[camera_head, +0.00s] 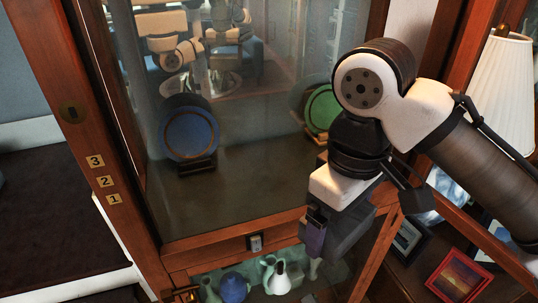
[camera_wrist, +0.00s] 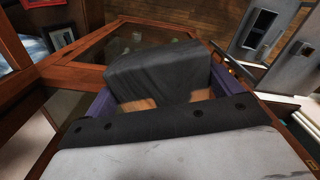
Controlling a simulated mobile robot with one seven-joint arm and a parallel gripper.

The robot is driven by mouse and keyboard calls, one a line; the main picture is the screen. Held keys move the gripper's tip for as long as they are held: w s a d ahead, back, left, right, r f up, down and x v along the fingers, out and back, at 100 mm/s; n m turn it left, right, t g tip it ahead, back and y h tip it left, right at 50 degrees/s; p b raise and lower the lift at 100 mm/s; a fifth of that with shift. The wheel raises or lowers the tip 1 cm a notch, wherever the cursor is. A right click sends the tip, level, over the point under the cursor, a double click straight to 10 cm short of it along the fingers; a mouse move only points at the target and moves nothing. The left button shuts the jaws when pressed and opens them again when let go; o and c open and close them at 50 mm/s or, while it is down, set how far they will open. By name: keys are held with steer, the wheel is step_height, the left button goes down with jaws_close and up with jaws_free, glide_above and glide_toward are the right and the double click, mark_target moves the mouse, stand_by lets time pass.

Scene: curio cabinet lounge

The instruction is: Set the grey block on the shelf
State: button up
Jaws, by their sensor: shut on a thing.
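My gripper (camera_head: 318,238) hangs in front of the cabinet, right of centre in the head view. In the wrist view its purple fingers (camera_wrist: 160,92) are shut on the grey block (camera_wrist: 155,66), one at each side. In the head view I cannot tell the block clearly from the dark gripper body. The wooden cabinet has an upper shelf (camera_head: 245,190) behind glass, and a lower space (camera_head: 325,285) with vases. Number plates 3, 2 and 1 (camera_head: 104,181) are on its left post.
A blue plate (camera_head: 190,134) and a green plate (camera_head: 321,108) stand on the upper shelf. Several small vases, one blue (camera_head: 233,288), stand below. A wooden frame edge (camera_head: 376,255) is close to my gripper. A red picture frame (camera_head: 459,276) and a lamp (camera_head: 505,90) are at right.

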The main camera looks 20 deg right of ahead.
steer(key=p, duration=0.3)
glide_above(284, 182)
steer(key=s, duration=0.1)
steer(key=shift+w+f+p, duration=0.3)
steer(key=shift+w+f, duration=0.05)
steer(key=shift+f, duration=0.5)
step_height(284, 182, down, 5)
steer(key=shift+r+p, duration=0.2)
steer(key=shift+p, duration=0.3)
steer(key=shift+w+f, duration=0.15)
steer(key=shift+f, duration=0.2)
steer(key=o, duration=0.9)
steer(key=shift+f, duration=0.15)
step_height(284, 182, up, 8)
steer(key=shift+b, duration=0.4)
